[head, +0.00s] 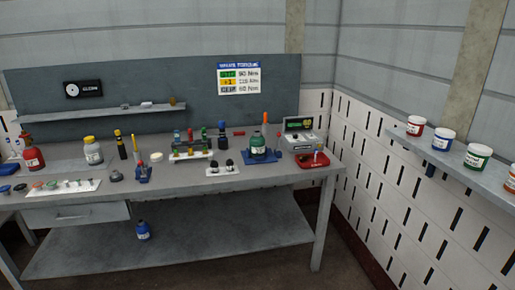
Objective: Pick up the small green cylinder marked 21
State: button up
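I cannot read a mark 21 on anything here, so I cannot tell which green thing is the cylinder. A small rack (193,155) on the workbench holds several small upright pieces with coloured tops, and at least one of them, a green piece (204,136), is green. A larger green container (258,146) stands right of the rack on a blue base (261,156). My gripper is not in view.
Jars, one green-labelled (478,156), stand on the right wall shelf.

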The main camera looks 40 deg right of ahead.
aim_at(256, 141)
jog(key=z, duration=0.05)
jog(key=i, duration=1)
jog(key=u, duration=0.05)
